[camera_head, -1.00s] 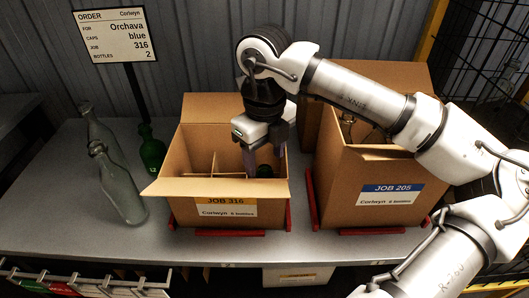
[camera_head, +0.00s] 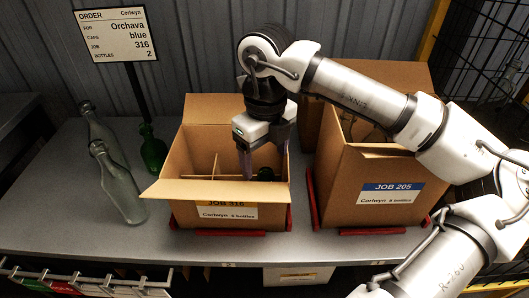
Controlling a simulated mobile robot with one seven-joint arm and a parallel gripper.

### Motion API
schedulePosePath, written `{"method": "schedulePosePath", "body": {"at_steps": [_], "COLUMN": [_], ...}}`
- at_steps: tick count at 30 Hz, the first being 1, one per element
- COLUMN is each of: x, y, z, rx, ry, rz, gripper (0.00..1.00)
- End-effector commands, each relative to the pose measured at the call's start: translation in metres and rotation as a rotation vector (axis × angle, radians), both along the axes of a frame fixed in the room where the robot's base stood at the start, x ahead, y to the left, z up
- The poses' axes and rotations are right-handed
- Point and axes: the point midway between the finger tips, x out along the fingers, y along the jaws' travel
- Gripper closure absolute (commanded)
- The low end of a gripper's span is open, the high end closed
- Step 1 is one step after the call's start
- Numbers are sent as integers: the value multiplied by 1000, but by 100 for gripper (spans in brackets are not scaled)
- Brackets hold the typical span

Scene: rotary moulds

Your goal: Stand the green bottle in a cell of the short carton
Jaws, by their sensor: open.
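The short carton (camera_head: 178,190), labelled JOB 316, stands open on the bench with cardboard dividers inside. A dark green bottle (camera_head: 266,174) shows in its right part; only a small piece is visible above the front flap, so I cannot tell how upright it stands. My gripper (camera_head: 262,162) points down into the right side of the carton, open, with its fingers close to that bottle. Whether they touch it is unclear. Another green bottle (camera_head: 153,152) stands on the bench left of the carton.
Two clear glass bottles (camera_head: 122,190) stand at the left, one behind the other. A taller carton (camera_head: 362,200), labelled JOB 205, stands to the right under my arm. The order sign (camera_head: 117,36) rises behind the bottles. Bench space (camera_head: 70,215) is free at the left front.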

Motion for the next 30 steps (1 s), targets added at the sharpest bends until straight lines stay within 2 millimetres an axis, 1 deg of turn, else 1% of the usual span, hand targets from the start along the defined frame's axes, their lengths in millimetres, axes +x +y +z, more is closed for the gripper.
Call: {"method": "schedulePosePath", "body": {"at_steps": [15,30], "x": [0,0], "y": [0,0], "z": [46,87], "rx": [2,1], "ry": [-2,-3], "rz": [-1,-1], "gripper": [24,24]}}
